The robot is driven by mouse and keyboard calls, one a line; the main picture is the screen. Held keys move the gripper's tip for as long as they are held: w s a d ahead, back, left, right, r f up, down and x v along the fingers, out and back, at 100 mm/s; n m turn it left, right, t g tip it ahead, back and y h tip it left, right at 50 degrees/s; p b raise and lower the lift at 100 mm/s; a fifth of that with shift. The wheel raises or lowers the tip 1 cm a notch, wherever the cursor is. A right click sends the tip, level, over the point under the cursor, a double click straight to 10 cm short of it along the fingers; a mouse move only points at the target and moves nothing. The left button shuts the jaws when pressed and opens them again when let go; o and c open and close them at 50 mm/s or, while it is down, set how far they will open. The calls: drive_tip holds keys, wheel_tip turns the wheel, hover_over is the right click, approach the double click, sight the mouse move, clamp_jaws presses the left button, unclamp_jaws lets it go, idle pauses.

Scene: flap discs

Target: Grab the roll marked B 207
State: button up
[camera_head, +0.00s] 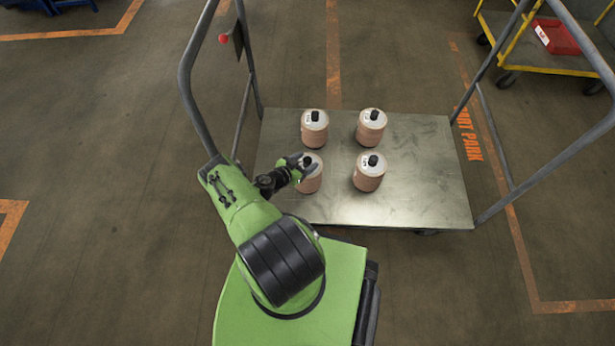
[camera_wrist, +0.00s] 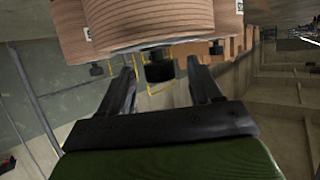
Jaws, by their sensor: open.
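Several peach-coloured rolls with pale tops and black knobs stand upright on the cart deck: back left (camera_head: 315,137), back right (camera_head: 371,135), front left (camera_head: 311,185) and front right (camera_head: 369,182). Their labels are too small to read, so I cannot tell which is B 207. My gripper (camera_head: 303,165) is at the top of the front-left roll and partly hides it. In the wrist view, the open fingers (camera_wrist: 162,80) stand either side of a black knob (camera_wrist: 159,72) under the nearest roll (camera_wrist: 150,25). I cannot tell whether they touch it.
The metal cart deck (camera_head: 430,190) has bare room at the right. Grey tube handles rise at its left (camera_head: 186,80) and right (camera_head: 545,170). A yellow-framed trolley (camera_head: 520,50) with a red box (camera_head: 556,37) stands at the back right.

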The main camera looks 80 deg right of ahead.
clamp_jaws()
idle(0.3)
idle(1.1)
drive_tip(key=shift+d+r, duration=0.15)
drive_tip(key=shift+r, duration=0.15)
